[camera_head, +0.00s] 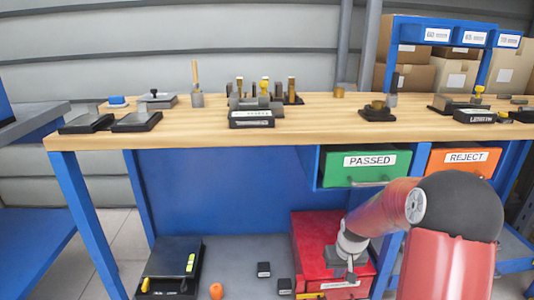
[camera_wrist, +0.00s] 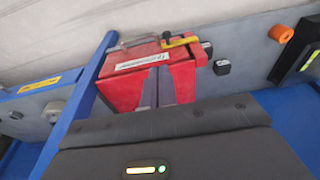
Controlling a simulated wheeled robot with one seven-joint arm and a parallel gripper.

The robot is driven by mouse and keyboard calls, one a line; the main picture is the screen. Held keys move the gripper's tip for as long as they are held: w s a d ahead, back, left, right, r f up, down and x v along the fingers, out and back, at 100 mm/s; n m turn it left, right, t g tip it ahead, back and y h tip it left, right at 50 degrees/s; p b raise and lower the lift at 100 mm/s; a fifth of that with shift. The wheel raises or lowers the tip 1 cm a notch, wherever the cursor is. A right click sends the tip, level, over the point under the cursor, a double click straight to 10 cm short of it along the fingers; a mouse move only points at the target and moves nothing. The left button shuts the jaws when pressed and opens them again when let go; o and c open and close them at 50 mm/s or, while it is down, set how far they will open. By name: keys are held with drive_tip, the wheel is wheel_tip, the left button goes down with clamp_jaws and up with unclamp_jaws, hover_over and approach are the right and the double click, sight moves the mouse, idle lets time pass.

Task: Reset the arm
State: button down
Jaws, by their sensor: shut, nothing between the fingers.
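My red and dark arm reaches in from the lower right in the head view. My gripper (camera_head: 347,274) is low, in front of the red box (camera_head: 312,232) on the workbench's lower shelf. In the wrist view my gripper (camera_wrist: 158,72) shows as two grey fingers close together, with nothing held between them. The red box also shows in the wrist view (camera_wrist: 122,92), behind the fingers, with a white label and a yellow item at its edge. I cannot tell whether the fingers touch the box.
The wooden workbench (camera_head: 200,126) stands above, with several tools and blocks on it. A green PASSED bin (camera_head: 340,172) and an orange REJECT bin (camera_head: 450,168) hang below its top. A black case (camera_head: 160,268), an orange ring (camera_head: 216,291) and small black blocks (camera_head: 264,269) lie on the lower shelf.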

drive_tip(key=s+a+r+t+h, duration=0.1)
drive_tip(key=s+a+r, duration=0.2)
drive_tip(key=s+r, duration=0.35)
drive_tip(key=s+a+r+t, duration=0.15)
drive_tip(key=s+r, duration=0.25)
drive_tip(key=r, duration=0.6)
drive_tip(key=s+a+r, duration=0.2)
drive_tip(key=s, duration=0.5)
drive_tip(key=s+a+r+t, duration=0.1)
drive_tip(key=s+a+r, duration=0.1)
drive_tip(key=s, duration=0.6)
drive_tip(key=shift+a+r+y, duration=0.15)
drive_tip(key=shift+r+y, duration=0.15)
drive_tip(key=shift+r, duration=0.55)
